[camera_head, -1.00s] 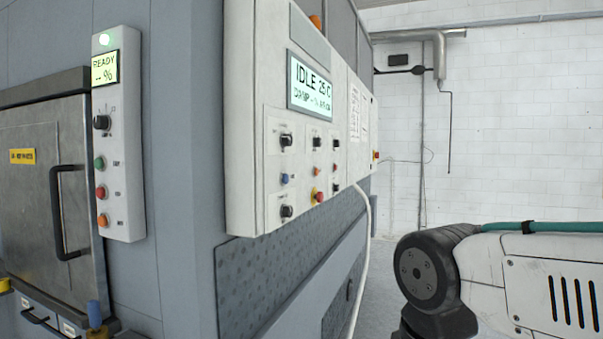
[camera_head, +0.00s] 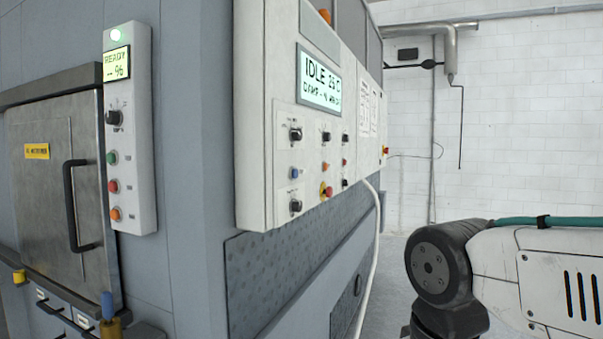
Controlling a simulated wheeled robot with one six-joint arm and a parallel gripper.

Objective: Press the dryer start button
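Two control panels show on the grey machine. The larger white panel (camera_head: 260,110) has a lit display (camera_head: 319,80) reading IDLE, with a second, partly legible line that seems to begin with DAMP. The narrow panel (camera_head: 143,150) at left has a READY display (camera_head: 116,64), a knob, and green (camera_head: 112,158), red (camera_head: 113,186) and orange (camera_head: 115,214) buttons. The button labels are too small to read, so I cannot tell which one is dryer start. My gripper is out of view; only my arm shows at lower right.
A metal door (camera_head: 50,190) with a black handle (camera_head: 74,205) is left of the narrow panel. A white hose (camera_head: 373,250) hangs beside the larger panel. A pipe (camera_head: 449,50) runs along the white brick wall (camera_head: 530,120). Floor between machine and wall looks clear.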

